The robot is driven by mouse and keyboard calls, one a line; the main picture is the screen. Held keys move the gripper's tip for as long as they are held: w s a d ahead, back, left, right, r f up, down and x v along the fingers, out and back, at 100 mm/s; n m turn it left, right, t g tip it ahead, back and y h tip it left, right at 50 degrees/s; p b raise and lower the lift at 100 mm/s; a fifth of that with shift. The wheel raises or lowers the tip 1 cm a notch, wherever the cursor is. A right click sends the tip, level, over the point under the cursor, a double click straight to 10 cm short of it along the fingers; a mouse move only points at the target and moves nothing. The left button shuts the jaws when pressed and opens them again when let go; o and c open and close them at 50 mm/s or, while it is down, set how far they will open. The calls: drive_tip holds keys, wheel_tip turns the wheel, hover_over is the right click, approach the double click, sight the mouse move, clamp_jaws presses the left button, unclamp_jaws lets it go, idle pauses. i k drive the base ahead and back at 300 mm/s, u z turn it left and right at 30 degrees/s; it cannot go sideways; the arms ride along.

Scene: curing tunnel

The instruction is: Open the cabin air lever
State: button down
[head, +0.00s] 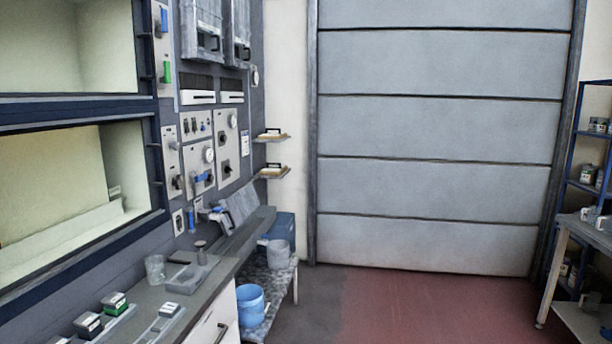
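A control panel (199,168) with a round gauge stands on the wall at the left of the head view. A blue lever handle (202,178) lies roughly level across its lower part. A second panel (226,145) with a gauge and a dark knob is to its right. A blue upright handle or tube (164,19) and a green one (167,72) sit higher up. Labels are too small to read, so I cannot tell which is the cabin air lever. My gripper is not in view.
A grey counter (200,290) below the panels bears a clear beaker (155,268) and small boxes (114,303). A blue bucket (250,304) stands on a low shelf beyond it. The floor (420,310) before the grey shutter door (440,130) is clear. A shelf rack (590,130) and table (585,226) stand right.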

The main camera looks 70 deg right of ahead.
sight(198, 178)
drive_tip(key=z, duration=2.85)
drive_tip(key=i, duration=3.15)
drive_tip(key=u, duration=3.4)
